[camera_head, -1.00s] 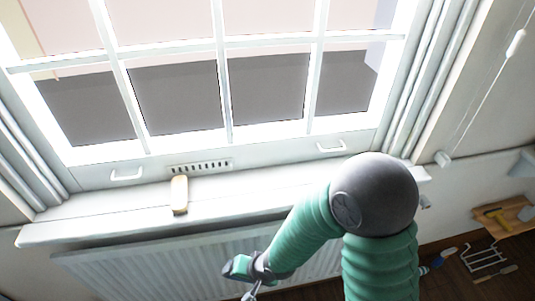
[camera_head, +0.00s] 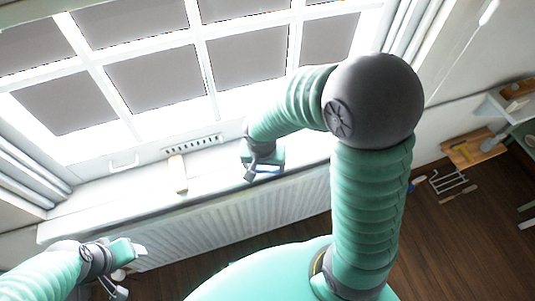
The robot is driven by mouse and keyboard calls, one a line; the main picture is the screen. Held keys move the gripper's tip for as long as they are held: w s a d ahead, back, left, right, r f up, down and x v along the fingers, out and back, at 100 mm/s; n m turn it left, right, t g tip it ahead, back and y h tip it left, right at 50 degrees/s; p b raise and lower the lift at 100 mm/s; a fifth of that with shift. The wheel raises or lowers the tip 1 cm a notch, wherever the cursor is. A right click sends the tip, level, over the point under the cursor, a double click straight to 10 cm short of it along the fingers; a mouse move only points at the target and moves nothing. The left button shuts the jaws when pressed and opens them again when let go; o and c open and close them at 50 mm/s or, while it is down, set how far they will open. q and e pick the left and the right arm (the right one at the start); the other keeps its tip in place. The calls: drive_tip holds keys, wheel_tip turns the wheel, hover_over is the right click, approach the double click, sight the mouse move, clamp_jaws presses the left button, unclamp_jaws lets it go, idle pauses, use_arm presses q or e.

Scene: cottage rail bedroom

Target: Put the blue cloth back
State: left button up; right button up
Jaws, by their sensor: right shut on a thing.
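My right gripper (camera_head: 263,170) is over the right part of the white windowsill (camera_head: 112,191), in front of the window. It is shut on a small blue thing, which looks like the blue cloth (camera_head: 269,171). Only a thin blue strip shows at the jaws; the rest is hidden by the gripper, and I cannot tell whether it touches the sill. My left gripper (camera_head: 131,270) is at the lower left, in front of the radiator. Its fingers are apart and I see nothing held in them.
A tan and white block (camera_head: 177,174) stands on the sill, left of my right gripper. The white radiator (camera_head: 210,228) is below the sill. At the right, a wooden board with tools (camera_head: 474,148) and a white wire rack (camera_head: 448,181) are near the dark wooden floor (camera_head: 450,250).

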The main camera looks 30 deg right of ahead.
drive_tip(key=w+d, duration=0.3)
drive_tip(key=d, duration=0.1)
drive_tip(key=shift+w+f+p, duration=0.25)
drive_tip(key=shift+f+p, duration=0.05)
drive_tip(key=shift+p, duration=0.1)
wheel_tip(320, 180, down, 3)
drive_tip(key=shift+s+a+r, duration=0.1)
drive_tip(key=shift+a, duration=0.05)
drive_tip(key=shift+f, duration=0.35)
drive_tip(key=shift+a, duration=0.15)
drive_tip(key=o, duration=0.9)
drive_tip(key=shift+o, duration=1.4)
